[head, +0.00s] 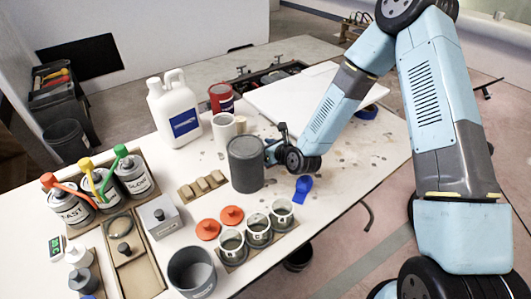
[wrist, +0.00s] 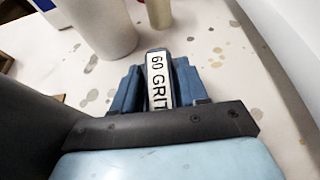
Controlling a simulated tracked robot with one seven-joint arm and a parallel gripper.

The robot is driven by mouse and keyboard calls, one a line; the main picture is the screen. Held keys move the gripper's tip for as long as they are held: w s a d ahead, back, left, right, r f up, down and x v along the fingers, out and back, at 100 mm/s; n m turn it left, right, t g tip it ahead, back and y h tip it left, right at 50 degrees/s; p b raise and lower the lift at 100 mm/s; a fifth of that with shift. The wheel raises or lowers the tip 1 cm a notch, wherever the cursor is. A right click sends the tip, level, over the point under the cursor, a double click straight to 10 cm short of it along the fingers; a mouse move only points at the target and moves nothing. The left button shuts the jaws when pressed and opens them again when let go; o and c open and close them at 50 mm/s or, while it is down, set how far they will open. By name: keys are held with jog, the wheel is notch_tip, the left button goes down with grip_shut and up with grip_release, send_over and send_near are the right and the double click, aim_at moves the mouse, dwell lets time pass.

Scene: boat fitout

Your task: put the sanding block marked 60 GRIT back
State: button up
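The sanding block marked 60 GRIT (wrist: 158,82) sits between the two blue fingers of my gripper (wrist: 156,95) in the wrist view, its white label facing the camera. The fingers appear closed on its sides. In the head view my gripper (head: 272,150) is just right of a large grey can (head: 246,165), low over the table; the can partly hides it, and I cannot make out the block there. A wooden holder (head: 203,187) with several small tan blocks lies on the table, left of the grey can.
The grey can (wrist: 35,125) is very close on the left in the wrist view. Jars (head: 258,229) and orange lids (head: 208,229) are in front.

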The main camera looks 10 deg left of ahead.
grip_shut()
jog(key=shift+r, duration=0.1)
